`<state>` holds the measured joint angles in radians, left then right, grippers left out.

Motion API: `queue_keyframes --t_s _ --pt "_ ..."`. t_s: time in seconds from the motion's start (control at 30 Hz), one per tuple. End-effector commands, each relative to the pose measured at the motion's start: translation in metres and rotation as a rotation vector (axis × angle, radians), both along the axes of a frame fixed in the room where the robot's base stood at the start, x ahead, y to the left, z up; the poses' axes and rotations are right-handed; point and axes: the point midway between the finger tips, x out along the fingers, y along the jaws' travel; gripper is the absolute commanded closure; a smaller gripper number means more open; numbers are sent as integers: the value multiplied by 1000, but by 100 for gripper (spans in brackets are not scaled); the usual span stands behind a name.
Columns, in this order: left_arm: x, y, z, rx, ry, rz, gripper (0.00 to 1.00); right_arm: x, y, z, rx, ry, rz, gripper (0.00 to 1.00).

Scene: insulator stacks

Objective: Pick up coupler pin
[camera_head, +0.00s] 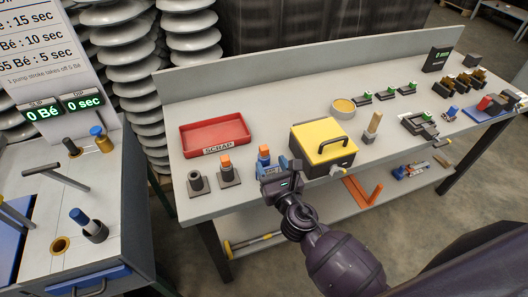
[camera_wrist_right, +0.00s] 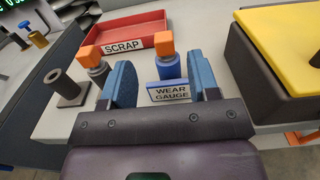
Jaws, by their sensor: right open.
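Two orange-topped pieces stand near the front edge of the workbench. The left one looks like a coupler pin (camera_head: 226,161), with a grey shank in a dark square base; it also shows in the right wrist view (camera_wrist_right: 91,54). The other orange top (camera_wrist_right: 166,40) sits on the blue wear gauge (camera_wrist_right: 168,70), which is also in the head view (camera_head: 263,158). My right gripper (camera_head: 280,178) is open and empty in front of the gauge. In the wrist view its blue fingers (camera_wrist_right: 164,78) frame the gauge; I see no contact. My left gripper is out of view.
A red scrap tray (camera_head: 214,133) lies behind the pins. A dark socket (camera_head: 197,183) stands left of them. A yellow-lidded box (camera_head: 323,140) stands close on the right. A side table with a T-handle (camera_head: 56,178) is at the left.

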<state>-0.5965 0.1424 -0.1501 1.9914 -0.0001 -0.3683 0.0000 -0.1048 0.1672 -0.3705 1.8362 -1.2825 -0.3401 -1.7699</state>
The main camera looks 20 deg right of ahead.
Motion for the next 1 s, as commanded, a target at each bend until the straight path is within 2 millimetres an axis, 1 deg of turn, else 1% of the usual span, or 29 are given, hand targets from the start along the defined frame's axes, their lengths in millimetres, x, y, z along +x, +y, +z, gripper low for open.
queue_keyframes --t_s 0.03,0.1,0.27,0.37,0.53,0.63,0.8,0.97,1.0 --pt "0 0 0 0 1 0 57 7 0 0 1 0 0 45" --pt "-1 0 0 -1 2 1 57 13 0 0 2 0 0 45" --pt "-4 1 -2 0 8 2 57 21 0 -1 2 1 0 45" --pt "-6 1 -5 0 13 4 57 29 -1 -4 2 2 -1 45" --pt "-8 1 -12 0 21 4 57 53 -2 -11 4 2 -1 45" --pt "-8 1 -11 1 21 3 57 64 -1 -9 4 1 0 45" --pt "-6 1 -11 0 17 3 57 71 -2 -9 4 2 0 45" --pt "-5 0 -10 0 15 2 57 71 -2 -8 4 2 -1 45" --pt "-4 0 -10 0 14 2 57 71 -2 -9 3 2 -1 46"
